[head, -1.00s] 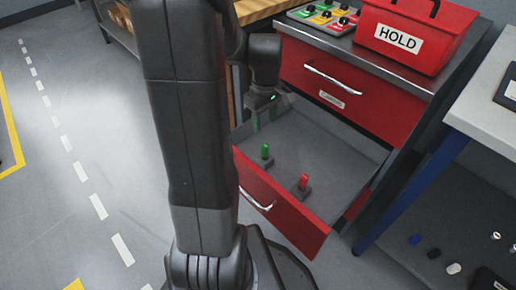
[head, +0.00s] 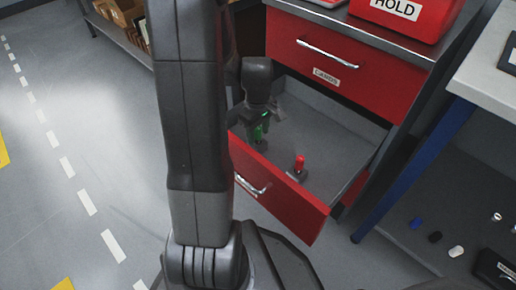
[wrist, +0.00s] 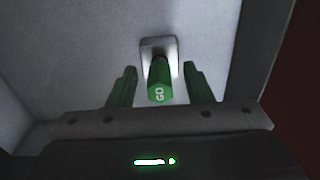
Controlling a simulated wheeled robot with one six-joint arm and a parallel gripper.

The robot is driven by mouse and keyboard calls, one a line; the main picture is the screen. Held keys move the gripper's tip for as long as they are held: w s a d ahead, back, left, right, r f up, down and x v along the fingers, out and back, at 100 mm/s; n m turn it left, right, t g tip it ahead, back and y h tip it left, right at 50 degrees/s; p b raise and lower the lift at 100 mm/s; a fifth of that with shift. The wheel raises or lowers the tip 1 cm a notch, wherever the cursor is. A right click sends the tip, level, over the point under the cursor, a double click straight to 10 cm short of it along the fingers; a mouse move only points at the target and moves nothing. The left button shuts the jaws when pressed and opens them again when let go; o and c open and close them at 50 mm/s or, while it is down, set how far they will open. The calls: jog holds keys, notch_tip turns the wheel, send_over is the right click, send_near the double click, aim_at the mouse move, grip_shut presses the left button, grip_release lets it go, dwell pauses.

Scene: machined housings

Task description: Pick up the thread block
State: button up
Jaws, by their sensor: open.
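No part clearly marked as a thread block shows. In the open lower drawer (head: 345,135) stands a green-topped piece marked GO (wrist: 159,85), on a small grey square base (wrist: 159,46). A similar red-topped piece (head: 299,165) stands to its right in the head view. My gripper (wrist: 160,70) is open, with one green finger on each side of the GO piece and gaps between. In the head view my gripper (head: 261,124) is low inside the drawer's left part and partly hides the green piece.
The red drawer front (head: 275,190) and side walls surround my gripper. A closed red drawer (head: 340,55) is above. A red HOLD box (head: 405,12) sits on top of the cabinet. A light table (head: 485,75) with a blue leg stands to the right.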

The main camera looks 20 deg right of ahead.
jog(key=shift+f, duration=0.35)
jog(key=shift+r, duration=0.1)
grip_shut()
dwell(1.1)
